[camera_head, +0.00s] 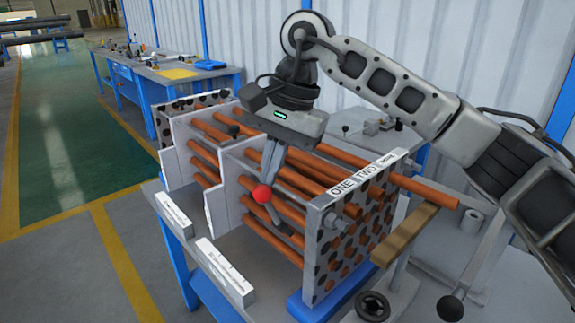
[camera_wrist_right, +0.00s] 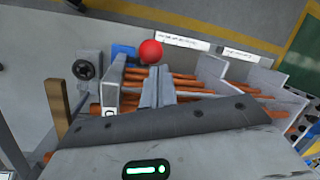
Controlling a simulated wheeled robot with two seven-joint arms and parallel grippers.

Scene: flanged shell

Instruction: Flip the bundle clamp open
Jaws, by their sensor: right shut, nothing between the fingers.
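A red ball knob (camera_head: 262,194) shows at the near side of the tube bundle, with a short grey bar running down to the right from it. I take it to be the clamp's handle; the rest of the clamp is hard to make out. My right gripper (camera_head: 266,182) is shut and empty, pointing down with its fingertips right at the knob. In the right wrist view the knob (camera_wrist_right: 151,52) lies just beyond the fingertips (camera_wrist_right: 157,72). I cannot tell whether they touch. My left gripper is not in view.
Orange tubes (camera_head: 325,176) run through white baffle plates (camera_head: 213,205) to a perforated end plate (camera_head: 345,240) labelled ONE and TWO. A wooden bar (camera_head: 404,235) and a black handwheel (camera_head: 373,305) stand at the right. White label blocks (camera_head: 226,271) line the front edge.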

